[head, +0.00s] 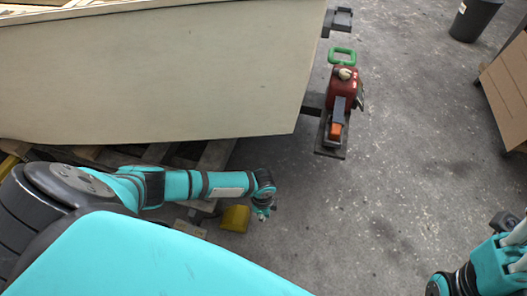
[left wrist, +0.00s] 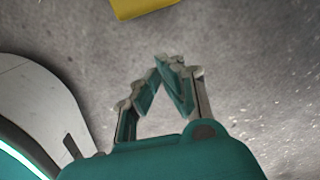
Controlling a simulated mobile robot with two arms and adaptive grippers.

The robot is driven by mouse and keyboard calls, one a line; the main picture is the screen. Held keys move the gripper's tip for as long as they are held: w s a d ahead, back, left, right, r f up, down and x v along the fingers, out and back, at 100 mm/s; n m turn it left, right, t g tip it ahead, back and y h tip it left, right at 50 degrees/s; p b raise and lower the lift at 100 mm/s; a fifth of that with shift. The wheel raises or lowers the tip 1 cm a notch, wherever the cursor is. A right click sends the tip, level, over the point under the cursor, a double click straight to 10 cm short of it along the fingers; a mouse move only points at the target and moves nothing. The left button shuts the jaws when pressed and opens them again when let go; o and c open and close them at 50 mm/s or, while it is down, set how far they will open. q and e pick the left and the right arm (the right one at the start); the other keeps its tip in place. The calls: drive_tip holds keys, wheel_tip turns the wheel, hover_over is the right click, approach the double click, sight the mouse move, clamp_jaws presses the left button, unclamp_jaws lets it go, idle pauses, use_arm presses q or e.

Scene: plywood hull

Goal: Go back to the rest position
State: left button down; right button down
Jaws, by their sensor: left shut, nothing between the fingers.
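My left arm reaches in from the left in the head view, bent down at the wrist. My left gripper (head: 262,213) is over the grey concrete floor, beside a yellow block (head: 235,218). In the left wrist view the left gripper (left wrist: 162,68) has its fingertips together with nothing between them, and part of the yellow block (left wrist: 143,5) shows at the top edge. My right arm shows at the lower right of the head view; its gripper is out of the frame.
A large pale plywood hull panel (head: 160,75) fills the upper left, with wooden pallet slats (head: 210,160) below it. A red tool with a green handle (head: 342,90) sits on a dark bracket (head: 328,147). A cardboard box (head: 508,85) and black bin (head: 474,18) stand right. The middle floor is clear.

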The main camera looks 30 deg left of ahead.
use_arm(q)
drive_tip(key=shift+r, duration=0.5)
